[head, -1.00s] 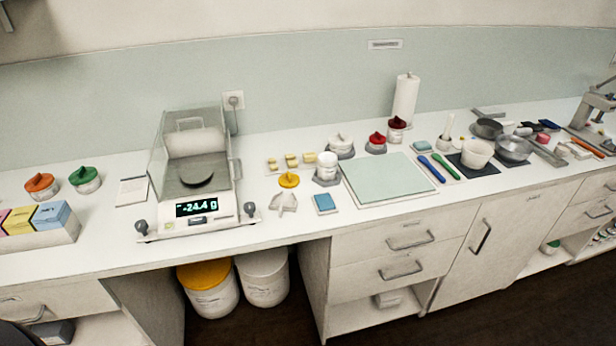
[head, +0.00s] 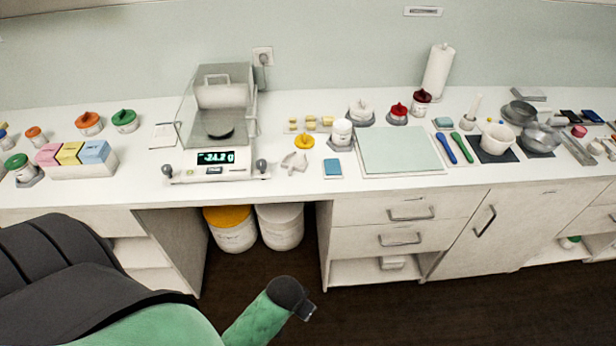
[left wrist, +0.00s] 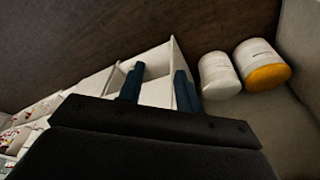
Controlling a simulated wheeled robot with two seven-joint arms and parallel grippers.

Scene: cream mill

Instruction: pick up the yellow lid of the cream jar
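The yellow lid (head: 304,142) lies on the white counter, just right of the balance. It is small and round with a raised grip on top. An open white jar (head: 342,132) stands right of it, apart from it. The lid does not show in the left wrist view. My left gripper (left wrist: 160,70) is open and empty in the left wrist view, its two dark fingers apart. My left arm is low in the head view, in front of the counter and well below the lid; its fingers cannot be made out there. My right gripper is not in view.
A balance (head: 212,130) with glass shield stands left of the lid. A pale folded piece (head: 294,161) and a blue pad (head: 333,169) lie close to it. Under the counter stand a yellow-lidded bin (head: 230,232) and a white bin (head: 280,228). A green mat (head: 400,150) lies to the right.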

